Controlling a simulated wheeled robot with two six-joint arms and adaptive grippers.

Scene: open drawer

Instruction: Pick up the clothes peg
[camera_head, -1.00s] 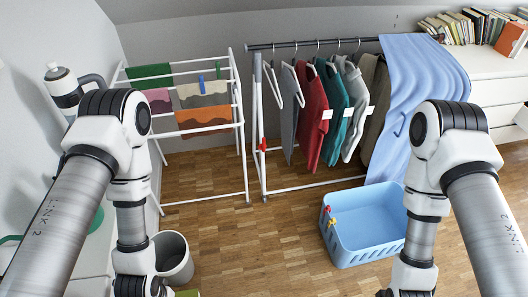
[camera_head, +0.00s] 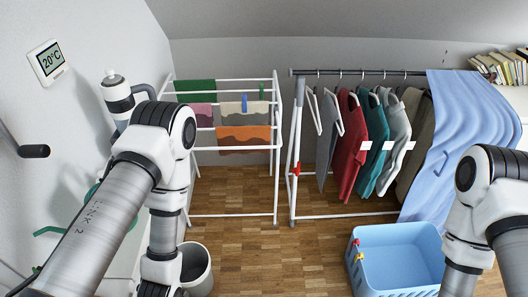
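Several clothes pegs show, and I cannot tell which one the task means. A blue peg (camera_head: 244,103) and a green peg (camera_head: 261,91) sit on the white drying rack (camera_head: 278,150) with its small cloths. A red peg (camera_head: 296,169) is on a leg of the clothes rail. A red peg (camera_head: 356,242) and a yellow peg (camera_head: 360,257) are at the left rim of the blue basket (camera_head: 418,250) on the floor. Both my arms reach down past the bottom edge, and neither gripper is in view.
A clothes rail (camera_head: 375,72) holds hanging garments, with a blue sheet (camera_head: 462,130) at its right end. A grey bin (camera_head: 197,272) stands near my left arm. A bottle (camera_head: 116,95) is at the left wall. Wooden floor (camera_head: 270,255) is clear between bin and basket.

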